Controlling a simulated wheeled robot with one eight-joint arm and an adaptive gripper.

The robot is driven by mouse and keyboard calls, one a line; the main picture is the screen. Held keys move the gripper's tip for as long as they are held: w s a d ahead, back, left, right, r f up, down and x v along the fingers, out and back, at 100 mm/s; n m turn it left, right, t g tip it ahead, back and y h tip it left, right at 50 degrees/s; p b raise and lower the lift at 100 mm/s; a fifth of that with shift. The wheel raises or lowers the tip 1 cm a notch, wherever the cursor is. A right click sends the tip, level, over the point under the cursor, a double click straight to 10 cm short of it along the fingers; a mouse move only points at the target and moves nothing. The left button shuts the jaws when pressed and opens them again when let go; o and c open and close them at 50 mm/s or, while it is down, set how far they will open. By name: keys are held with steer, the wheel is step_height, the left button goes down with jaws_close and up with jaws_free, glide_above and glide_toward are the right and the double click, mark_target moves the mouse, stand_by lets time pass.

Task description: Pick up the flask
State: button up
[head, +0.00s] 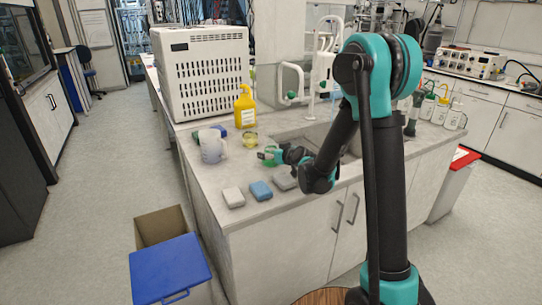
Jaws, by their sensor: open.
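My gripper (272,154) is low over the front part of the bench, reaching left from my arm, with its fingers open. A small glass vessel with a yellow-green tint (250,140) stands just behind and left of the fingers. A greenish patch shows right at the fingertips; it is too small to tell whether it is a second glass vessel or part of my gripper. I cannot tell for sure which glass is the flask. Contact between the fingers and any glass cannot be made out.
A white jug (212,147) stands to the left, with a yellow bottle (244,108) behind. A grey-white sponge (233,197) and a blue sponge (261,190) lie near the front edge. A large white vented box (203,72) fills the back left. A sink (312,134) lies behind my gripper.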

steer(key=shift+c, duration=0.2)
steer(key=c, duration=1.3)
